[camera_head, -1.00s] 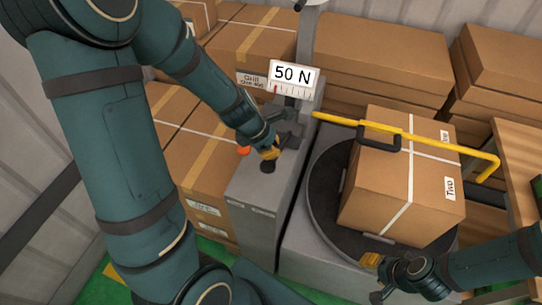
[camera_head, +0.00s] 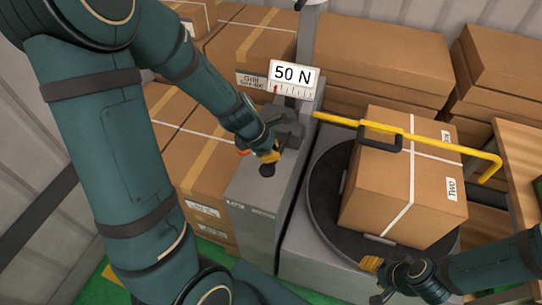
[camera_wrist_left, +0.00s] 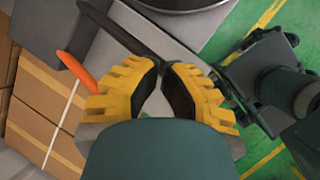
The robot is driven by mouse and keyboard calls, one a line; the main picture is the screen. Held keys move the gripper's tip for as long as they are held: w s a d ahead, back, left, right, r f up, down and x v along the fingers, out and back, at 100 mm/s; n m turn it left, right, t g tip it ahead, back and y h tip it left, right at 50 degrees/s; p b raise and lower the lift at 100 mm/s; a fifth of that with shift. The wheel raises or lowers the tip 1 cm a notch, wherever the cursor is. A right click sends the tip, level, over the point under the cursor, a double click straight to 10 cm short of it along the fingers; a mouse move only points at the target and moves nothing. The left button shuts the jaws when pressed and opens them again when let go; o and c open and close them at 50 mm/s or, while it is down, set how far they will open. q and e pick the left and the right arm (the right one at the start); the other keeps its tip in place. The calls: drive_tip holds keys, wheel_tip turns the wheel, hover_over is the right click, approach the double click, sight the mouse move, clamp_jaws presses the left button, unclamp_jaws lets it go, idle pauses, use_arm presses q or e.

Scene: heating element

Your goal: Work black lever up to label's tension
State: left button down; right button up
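The black lever (camera_wrist_left: 130,36) runs from the grey machine to my left fingertips in the left wrist view. In the head view a dark round end (camera_head: 267,170) shows just below that gripper. My left gripper (camera_head: 268,154), with yellow fingers (camera_wrist_left: 163,68), is nearly closed and appears to pinch the lever; its own fingers hide the exact contact. The white label (camera_head: 294,77) reads 50 N, with a red pointer near the left of its scale.
A brown box (camera_head: 390,195) marked Two sits on a dark round turntable (camera_head: 325,205). A yellow bar (camera_head: 440,143) crosses above it. More boxes (camera_head: 375,60) stand behind and to the left. Green floor shows below.

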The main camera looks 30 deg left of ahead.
sight(270, 164)
use_arm(q)
drive_tip(key=shift+s+d+f+b, duration=0.1)
drive_tip(key=shift+s+f+b, duration=0.2)
drive_tip(key=shift+f+b, duration=0.4)
drive_tip(key=shift+s+d+f+b, duration=0.1)
drive_tip(key=shift+s+f+b, duration=0.25)
drive_tip(key=shift+f+b, duration=0.35)
drive_tip(key=shift+s+f+b, duration=0.3)
drive_tip(key=shift+f+b, duration=0.35)
drive_tip(key=shift+f, duration=0.1)
idle(2.1)
drive_tip(key=shift+r, duration=0.1)
idle(0.5)
drive_tip(key=shift+w+a+r+p, duration=0.1)
drive_tip(key=shift+w+r+p, duration=0.4)
drive_tip(key=shift+r+p, duration=0.75)
drive_tip(key=shift+w+a+r+p, duration=0.15)
drive_tip(key=shift+w+r+p, duration=0.35)
drive_tip(key=shift+r+p, duration=0.7)
drive_tip(key=shift+w+a+r+p, duration=0.1)
drive_tip(key=shift+w+r+p, duration=0.4)
drive_tip(key=shift+r+p, duration=0.75)
drive_tip(key=shift+f, duration=0.25)
drive_tip(key=shift+r+p, duration=0.15)
drive_tip(key=shift+p, duration=0.15)
